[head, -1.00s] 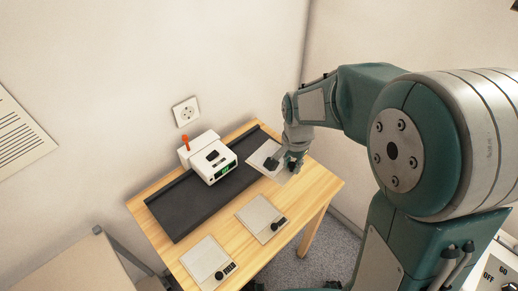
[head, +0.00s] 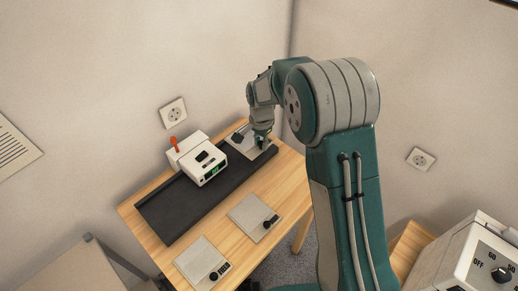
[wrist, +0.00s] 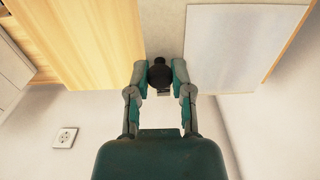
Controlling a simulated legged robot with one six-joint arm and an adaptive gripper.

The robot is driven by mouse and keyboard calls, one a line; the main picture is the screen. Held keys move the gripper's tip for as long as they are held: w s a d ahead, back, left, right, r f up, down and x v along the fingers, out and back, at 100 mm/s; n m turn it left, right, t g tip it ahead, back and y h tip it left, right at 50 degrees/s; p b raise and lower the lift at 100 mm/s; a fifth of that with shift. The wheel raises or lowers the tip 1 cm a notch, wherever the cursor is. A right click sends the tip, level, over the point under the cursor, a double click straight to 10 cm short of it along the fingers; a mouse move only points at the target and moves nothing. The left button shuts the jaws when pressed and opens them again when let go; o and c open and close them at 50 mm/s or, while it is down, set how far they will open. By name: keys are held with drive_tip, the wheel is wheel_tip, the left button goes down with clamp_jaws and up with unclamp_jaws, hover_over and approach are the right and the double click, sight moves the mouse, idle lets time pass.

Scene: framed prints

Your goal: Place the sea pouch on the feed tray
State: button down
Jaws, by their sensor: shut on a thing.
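My gripper (head: 261,140) is shut on a small black knob (wrist: 159,74), seen between its fingertips in the wrist view. In the head view it is at the far right end of the dark feed tray (head: 190,206). A pale flat pouch (head: 246,148) with a dark piece at its left lies under and beside the gripper there. I cannot tell whether it rests on the tray or hangs just above it. Two more pale pouches, one in the middle (head: 246,211) and one at the front (head: 198,258), lie on the table with black knobs. Their labels are unreadable.
A white machine (head: 201,158) with an orange lever and green display stands at the tray's back edge. The wooden table (head: 225,237) has bare wood around the pouches. Walls close in behind. A white unit with a dial (head: 487,262) is at lower right.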

drive_tip(key=shift+w+a+f, duration=0.2)
drive_tip(key=shift+w+f, duration=0.7)
drive_tip(key=shift+f, duration=0.25)
drive_tip(key=shift+w+f, duration=0.2)
drive_tip(key=shift+f, duration=1.5)
drive_tip(key=shift+f, duration=0.1)
drive_tip(key=c, duration=0.5)
unclamp_jaws()
